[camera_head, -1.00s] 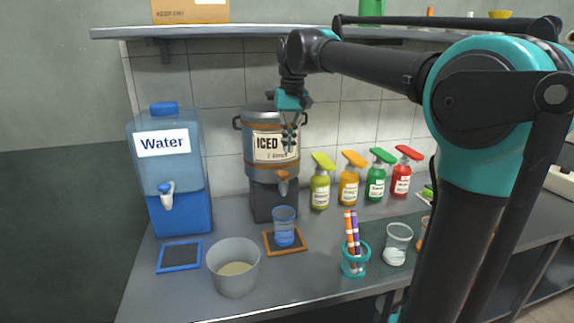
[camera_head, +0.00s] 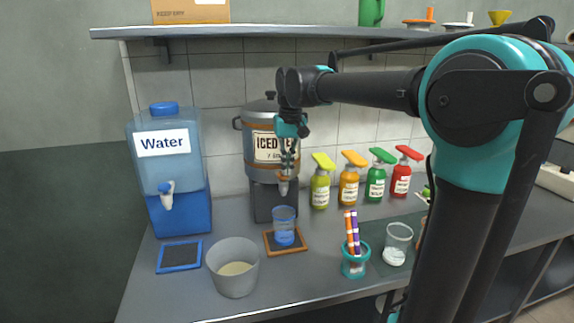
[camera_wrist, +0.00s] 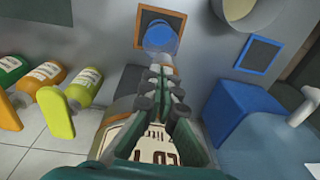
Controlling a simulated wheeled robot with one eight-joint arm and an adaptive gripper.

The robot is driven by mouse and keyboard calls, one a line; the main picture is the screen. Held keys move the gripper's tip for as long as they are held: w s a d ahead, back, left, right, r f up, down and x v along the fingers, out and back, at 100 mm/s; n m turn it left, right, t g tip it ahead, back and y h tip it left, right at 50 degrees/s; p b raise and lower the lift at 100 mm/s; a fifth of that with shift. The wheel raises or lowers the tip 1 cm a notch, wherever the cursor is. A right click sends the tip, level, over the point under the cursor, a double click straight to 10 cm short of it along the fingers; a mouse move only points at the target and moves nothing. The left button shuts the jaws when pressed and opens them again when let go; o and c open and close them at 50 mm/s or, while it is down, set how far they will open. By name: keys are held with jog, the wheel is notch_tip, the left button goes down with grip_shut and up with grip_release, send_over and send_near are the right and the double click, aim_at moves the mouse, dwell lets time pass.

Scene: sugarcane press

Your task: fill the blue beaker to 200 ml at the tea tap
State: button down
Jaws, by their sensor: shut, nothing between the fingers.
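The blue beaker (camera_head: 284,226) stands upright on a brown-framed mat (camera_head: 302,246) under the tea urn; it also shows at the top of the wrist view (camera_wrist: 160,37). In the wrist view the shut fingers (camera_wrist: 165,72) hide most of the tap. I cannot tell whether they touch it.
A blue water dispenser (camera_head: 168,170) and a blue-framed mat (camera_head: 180,257) are at left. A grey bucket (camera_head: 234,268) stands at the front. Several spray bottles (camera_head: 348,186) stand right of the urn. A pen cup (camera_head: 355,262) and a clear beaker (camera_head: 397,244) are at right.

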jog(key=shift+s+f, duration=0.1)
jog(key=shift+f, duration=0.7)
dwell(6.2)
jog(key=shift+r, duration=0.35)
notch_tip(320, 180, up, 14)
jog(key=shift+s+d+f, duration=0.2)
jog(key=shift+d+f, duration=0.05)
jog(key=shift+d, duration=0.2)
